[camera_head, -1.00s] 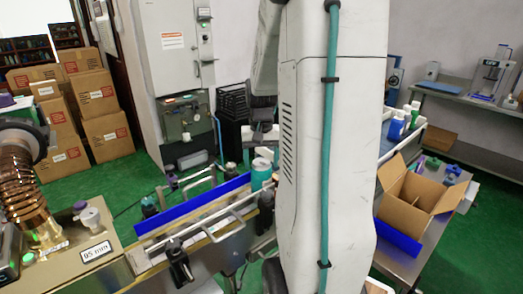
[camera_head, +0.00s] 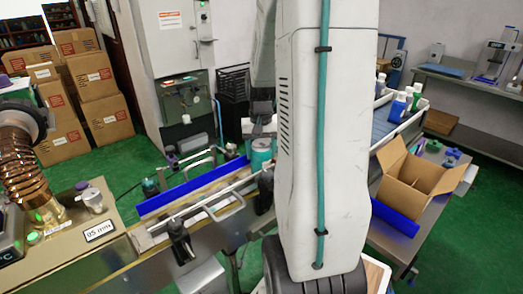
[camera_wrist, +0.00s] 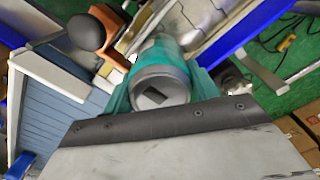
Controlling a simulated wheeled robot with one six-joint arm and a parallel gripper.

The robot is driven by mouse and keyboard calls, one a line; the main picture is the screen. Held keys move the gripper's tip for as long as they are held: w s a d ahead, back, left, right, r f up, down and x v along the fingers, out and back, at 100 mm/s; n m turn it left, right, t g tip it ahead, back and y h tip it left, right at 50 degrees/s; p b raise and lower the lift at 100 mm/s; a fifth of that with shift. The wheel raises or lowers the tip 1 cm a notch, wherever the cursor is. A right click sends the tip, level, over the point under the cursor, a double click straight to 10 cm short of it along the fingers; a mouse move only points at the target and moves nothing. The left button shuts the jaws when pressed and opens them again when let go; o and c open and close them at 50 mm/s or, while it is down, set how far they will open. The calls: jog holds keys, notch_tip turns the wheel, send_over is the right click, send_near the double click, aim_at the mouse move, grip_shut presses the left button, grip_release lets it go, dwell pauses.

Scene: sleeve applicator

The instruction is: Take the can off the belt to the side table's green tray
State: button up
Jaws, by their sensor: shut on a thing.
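The can (camera_head: 262,150) is teal with a silver top. In the head view it is at the right end of the belt (camera_head: 205,190), beside the arm. I cannot tell whether its base touches the belt. In the wrist view the silver lid of the can (camera_wrist: 160,88) faces the camera. My gripper (camera_wrist: 163,80) is shut on the can, with a teal finger on each side of it. In the head view my gripper (camera_head: 260,128) is just above the can and partly dark. I cannot make out the green tray in either view.
Metal guide rails (camera_head: 225,190) and a blue side strip (camera_head: 165,200) run along the belt. An open cardboard box (camera_head: 415,182) and several bottles stand on a metal table at right. My arm hides the middle.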

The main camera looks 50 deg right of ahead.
aim_at(253, 152)
jog(key=shift+w+a, duration=0.2)
jog(key=shift+a, duration=0.6)
jog(key=shift+w+a, duration=0.2)
jog(key=shift+a, duration=0.6)
jog(key=o, duration=1.3)
notch_tip(253, 152, up, 8)
jog(key=shift+f, duration=0.1)
